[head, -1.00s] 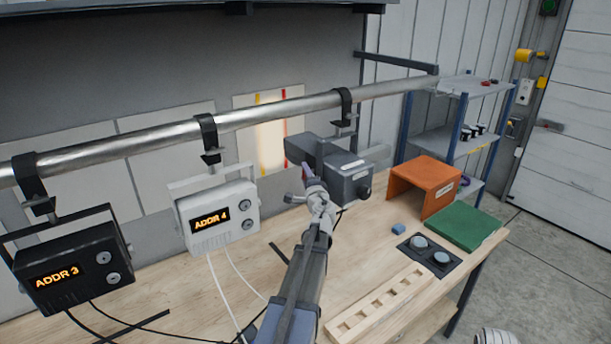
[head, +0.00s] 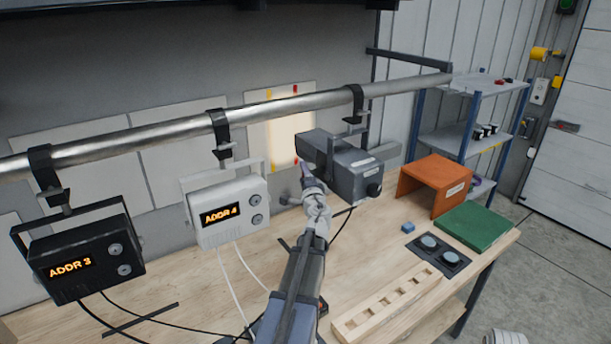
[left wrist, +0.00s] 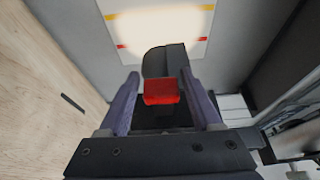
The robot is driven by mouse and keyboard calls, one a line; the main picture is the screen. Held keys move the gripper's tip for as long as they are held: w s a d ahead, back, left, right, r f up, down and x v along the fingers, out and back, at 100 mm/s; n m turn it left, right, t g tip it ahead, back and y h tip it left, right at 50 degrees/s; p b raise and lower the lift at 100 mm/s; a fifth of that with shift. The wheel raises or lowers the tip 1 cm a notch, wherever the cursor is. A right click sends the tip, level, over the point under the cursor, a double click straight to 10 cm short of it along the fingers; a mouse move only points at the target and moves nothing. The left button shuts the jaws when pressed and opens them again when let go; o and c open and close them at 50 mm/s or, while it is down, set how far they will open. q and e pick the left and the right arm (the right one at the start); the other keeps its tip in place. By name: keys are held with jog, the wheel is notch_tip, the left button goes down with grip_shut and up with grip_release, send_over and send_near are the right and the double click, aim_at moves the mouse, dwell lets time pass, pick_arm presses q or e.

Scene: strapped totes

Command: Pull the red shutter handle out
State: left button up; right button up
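The dark grey lamp housing (head: 352,170) hangs from the pipe by a black clamp. The red shutter handle (left wrist: 162,92) is a small red block at the near end of the lamp in the left wrist view. In the head view my left gripper (head: 306,172) is at the lamp's left side and hides the handle. Light covers the middle of the wall panel (head: 255,130) between and over its yellow and red marks. My right gripper is not in view.
The metal pipe (head: 180,130) crosses above the bench. A white ADDR 4 unit (head: 228,212) and a black ADDR 3 unit (head: 85,260) hang to the left. An orange cover (head: 432,185), a green slab (head: 478,232) and a slotted wooden strip (head: 395,305) lie to the right.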

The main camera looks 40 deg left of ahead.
pick_arm(q)
jog(key=shift+o, duration=0.9)
jog(key=v, duration=0.7)
jog(key=shift+s+d, duration=0.2)
jog(key=shift+d, duration=0.15)
